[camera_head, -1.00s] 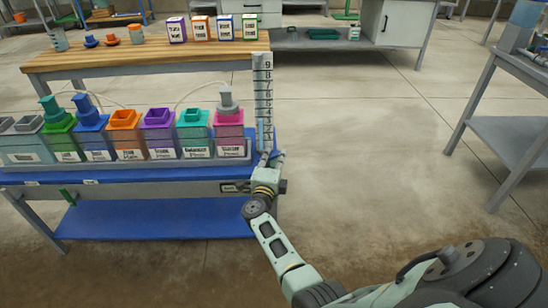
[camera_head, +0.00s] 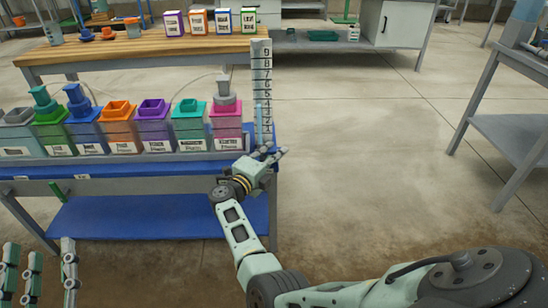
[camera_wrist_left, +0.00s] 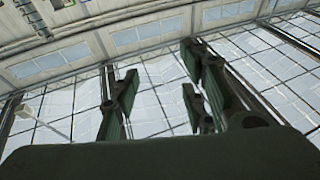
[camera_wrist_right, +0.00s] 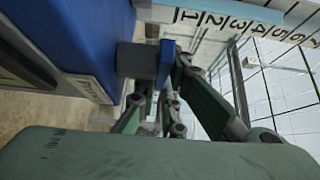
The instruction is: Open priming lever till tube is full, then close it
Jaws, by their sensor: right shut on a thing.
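The clear tube stands upright at the right end of the blue bench, against a white scale (camera_head: 262,70) with numbers up to 9. A light blue strip shows low along the tube (camera_head: 258,122); the exact liquid level is too small to tell. My right gripper (camera_head: 272,153) is at the tube's foot, at the bench's right edge. In the right wrist view, its fingers (camera_wrist_right: 160,98) are shut on the blue priming lever (camera_wrist_right: 166,62), which sits on a grey valve body (camera_wrist_right: 135,60). My left gripper (camera_head: 45,272) is open and empty at lower left, away from the bench.
Several coloured tanks (camera_head: 158,130) stand in a row on the blue bench (camera_head: 110,168), left of the tube. A wooden table (camera_head: 130,48) with boxes stands behind. A grey table (camera_head: 510,125) is at right. The floor between is clear.

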